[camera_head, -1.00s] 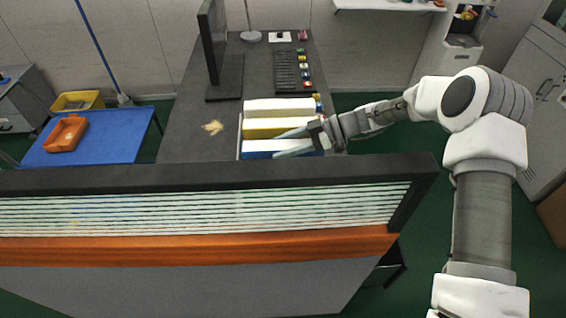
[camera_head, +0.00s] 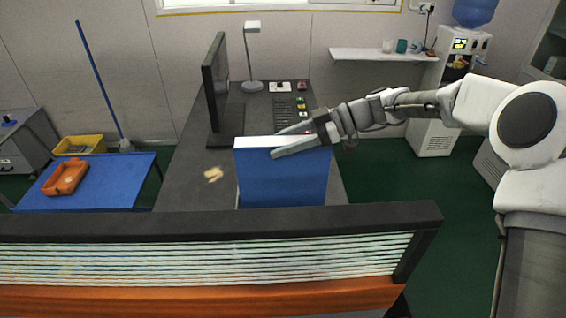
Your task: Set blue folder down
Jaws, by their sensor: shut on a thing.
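The blue folder (camera_head: 282,180) stands upright in the head view, its broad blue face toward me and its white top edge up. My gripper (camera_head: 296,142) is shut on its top edge, reaching in from the right. The folder is in front of the dark desk (camera_head: 202,186), and its lower edge is hidden behind the near partition. I cannot tell whether its bottom touches the desk. The white and yellow folders seen earlier are hidden behind it.
A partition (camera_head: 220,222) crosses the foreground. A monitor (camera_head: 214,90), a lamp (camera_head: 252,55) and a keyboard (camera_head: 283,113) stand on the desk. A small tan item (camera_head: 213,174) lies left of the folder. A blue table (camera_head: 105,188) with an orange tray (camera_head: 64,177) is at left.

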